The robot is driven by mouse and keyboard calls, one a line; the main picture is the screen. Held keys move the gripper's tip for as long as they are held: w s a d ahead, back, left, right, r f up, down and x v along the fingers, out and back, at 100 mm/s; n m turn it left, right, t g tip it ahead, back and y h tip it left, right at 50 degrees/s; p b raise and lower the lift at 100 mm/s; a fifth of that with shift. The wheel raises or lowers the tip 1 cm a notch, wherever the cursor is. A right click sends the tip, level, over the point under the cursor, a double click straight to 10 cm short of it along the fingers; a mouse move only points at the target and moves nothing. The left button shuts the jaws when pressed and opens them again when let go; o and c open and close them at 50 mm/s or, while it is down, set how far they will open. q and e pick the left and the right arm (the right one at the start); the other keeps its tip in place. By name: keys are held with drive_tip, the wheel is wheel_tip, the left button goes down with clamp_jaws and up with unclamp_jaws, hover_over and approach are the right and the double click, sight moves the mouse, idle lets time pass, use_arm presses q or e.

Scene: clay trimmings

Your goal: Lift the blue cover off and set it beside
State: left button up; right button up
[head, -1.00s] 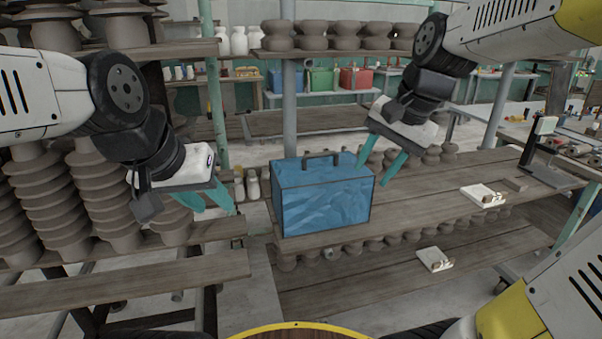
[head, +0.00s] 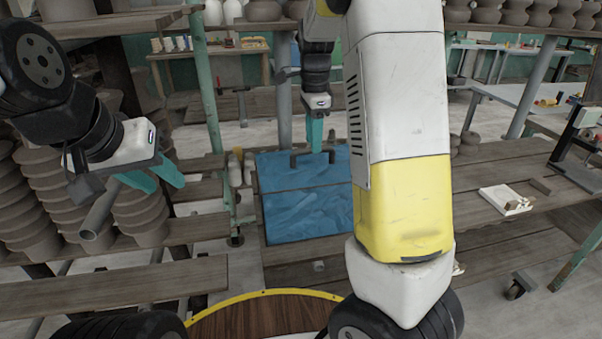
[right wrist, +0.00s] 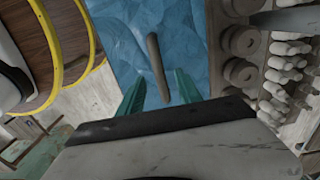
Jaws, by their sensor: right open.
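The blue cover (head: 300,208) is a box shape with dark edges, standing on a wooden shelf board. A dark handle (head: 300,160) rises from its top; it also shows in the right wrist view (right wrist: 157,66). My right gripper (head: 316,142) is above the cover's top with teal fingers pointing down, close to the handle. In the right wrist view the open fingers (right wrist: 158,88) lie on either side of the handle's near end. I cannot tell whether they touch it. My left gripper (head: 155,190) is left of the cover, fingers apart and empty. My right arm hides the cover's right part.
A white block-like item (head: 505,200) lies on the wooden shelf at right. Stacked clay pots (head: 140,215) stand at left. Small pale bottles (head: 240,168) stand just left of the cover. A green post (head: 207,90) rises behind.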

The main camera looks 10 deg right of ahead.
wheel_tip(320, 180, down, 4)
drive_tip(key=shift+r, duration=0.1)
clamp_jaws()
idle(1.5)
